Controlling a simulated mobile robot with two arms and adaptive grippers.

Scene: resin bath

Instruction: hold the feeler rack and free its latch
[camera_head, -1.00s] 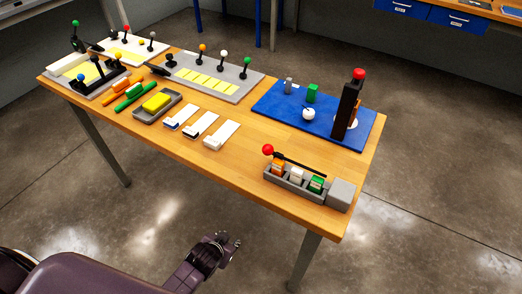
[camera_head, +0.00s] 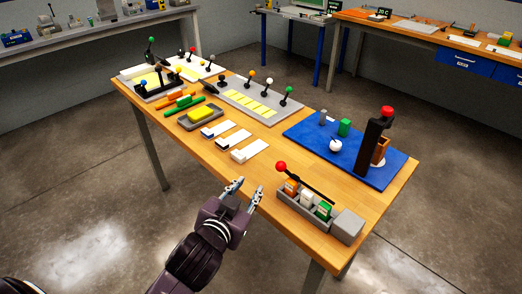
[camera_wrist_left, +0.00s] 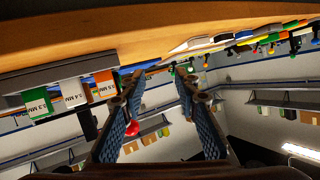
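The feeler rack (camera_head: 299,211) is a grey tray near the table's front right corner. It holds an orange block (camera_head: 291,186), a white block (camera_head: 307,196) and a green block (camera_head: 325,209), with a grey block at its right end. A black lever with a red knob (camera_head: 281,166) slants over the blocks; it looks like the latch. My left gripper (camera_head: 249,188) is open and empty, left of the rack and apart from it. In the left wrist view, the open fingers (camera_wrist_left: 160,78) show with the rack (camera_wrist_left: 52,75) to their left. My right gripper is not in view.
The wooden table (camera_head: 240,185) also holds a blue board (camera_head: 350,165) with a dark upright post (camera_head: 372,145), white-topped pieces (camera_head: 250,150), a yellow block in a grey tray (camera_head: 201,117) and lever panels (camera_head: 262,105). Bare wood lies between the white-topped pieces and the rack.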

